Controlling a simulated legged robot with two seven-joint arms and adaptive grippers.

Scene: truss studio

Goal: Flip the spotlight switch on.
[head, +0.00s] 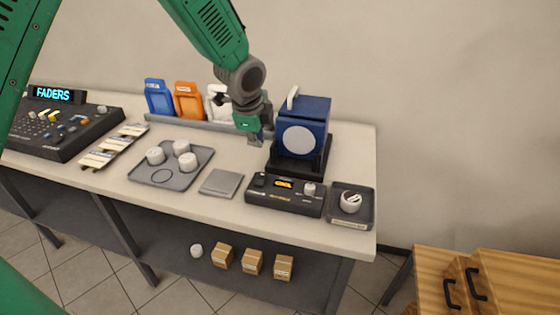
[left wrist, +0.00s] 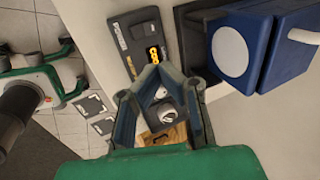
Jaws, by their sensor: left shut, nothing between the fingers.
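The spotlight (head: 299,140) is a blue box with a pale round face and white handle, on a dark stand at the table's back right. A dark control box (head: 285,203) with an orange display lies in front of it; a pale knob (head: 309,188) is at its right end. I cannot tell which part is the switch. My left gripper (head: 255,138) hangs behind and left of the control box, beside the spotlight, shut and empty. The left wrist view shows its closed fingers (left wrist: 158,72) over the control box's (left wrist: 133,45) near area. My right gripper is out of view.
A small tray with a white cup (head: 350,202) stands right of the control box. A flat grey pad (head: 222,183) and a tray with white cylinders (head: 142,176) lie left. A console (head: 65,140) sits far left; colored holders (head: 158,97) stand behind.

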